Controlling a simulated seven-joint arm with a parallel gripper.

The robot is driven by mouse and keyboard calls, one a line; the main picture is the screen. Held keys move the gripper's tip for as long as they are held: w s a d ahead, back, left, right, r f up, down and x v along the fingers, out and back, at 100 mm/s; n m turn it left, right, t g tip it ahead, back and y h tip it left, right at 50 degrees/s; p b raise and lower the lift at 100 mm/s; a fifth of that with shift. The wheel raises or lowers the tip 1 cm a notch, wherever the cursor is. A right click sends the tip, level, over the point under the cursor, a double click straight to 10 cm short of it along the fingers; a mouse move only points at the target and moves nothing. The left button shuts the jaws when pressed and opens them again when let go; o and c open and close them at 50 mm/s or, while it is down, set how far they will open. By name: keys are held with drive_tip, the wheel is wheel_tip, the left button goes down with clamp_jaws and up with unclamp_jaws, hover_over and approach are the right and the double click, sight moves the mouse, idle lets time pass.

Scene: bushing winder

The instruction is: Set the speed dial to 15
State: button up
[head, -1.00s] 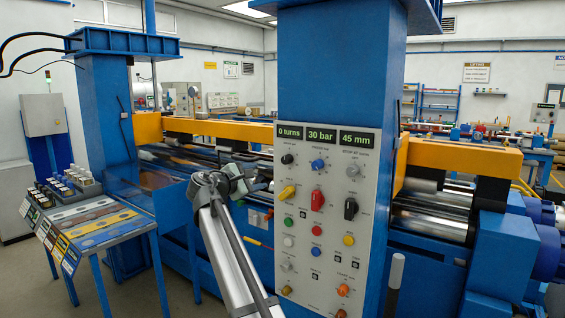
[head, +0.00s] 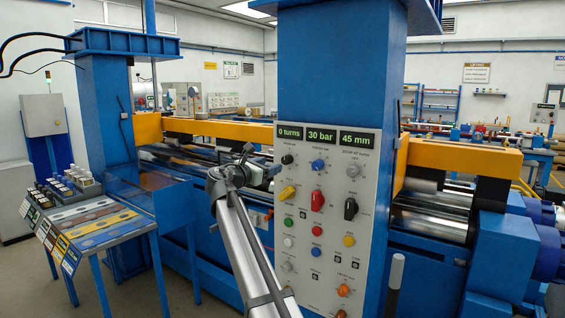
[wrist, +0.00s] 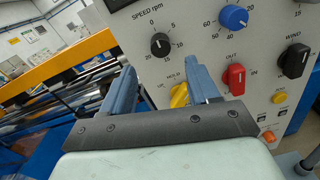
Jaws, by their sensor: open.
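The speed dial (wrist: 160,44) is a black knob under the label "SPEED rpm", with numbers around it. I cannot read its pointer setting surely. In the head view it is the black knob (head: 287,159) at the panel's upper left. My gripper (wrist: 161,76) is open and empty, its two blue fingers spread. In the wrist view the dial appears just beyond and between the fingertips, apart from them. In the head view my gripper (head: 262,166) is just left of the panel, below and left of the dial.
The grey panel (head: 333,262) carries other controls: a blue knob (wrist: 233,17), a yellow selector (wrist: 179,95), a red selector (wrist: 234,80) and a black selector (wrist: 294,61). Displays above read 0 turns, 30 bar and 45 mm. A table (head: 97,245) stands at left.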

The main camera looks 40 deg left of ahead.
sight(285, 160)
drive_tip(key=w, duration=0.8)
drive_tip(key=shift+w+d, duration=0.1)
drive_tip(key=shift+d, duration=0.05)
drive_tip(key=shift+c, duration=0.3)
drive_tip(key=c, duration=1)
